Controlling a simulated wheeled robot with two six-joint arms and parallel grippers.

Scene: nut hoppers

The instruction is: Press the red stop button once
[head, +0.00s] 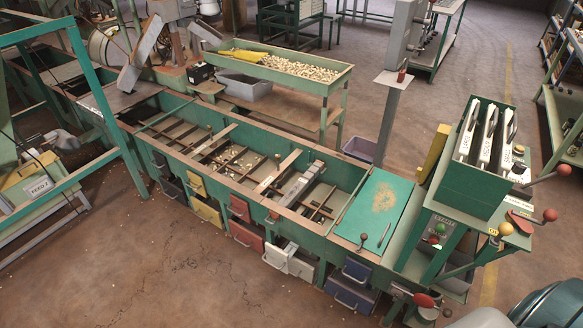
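A small panel on the green machine stand at the right carries a round green button (440,228). Just below it is a small red button (434,240), which I take to be the stop button; it is too small to tell whether it is pressed in. Neither of my grippers shows in the head view.
Red-knobbed levers (550,215) and a yellow knob (506,229) stick out right of the panel. A red-ended handle (424,300) is below it. A green cabinet with white files (468,128) stands above. Open floor (180,270) lies in front of the hoppers.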

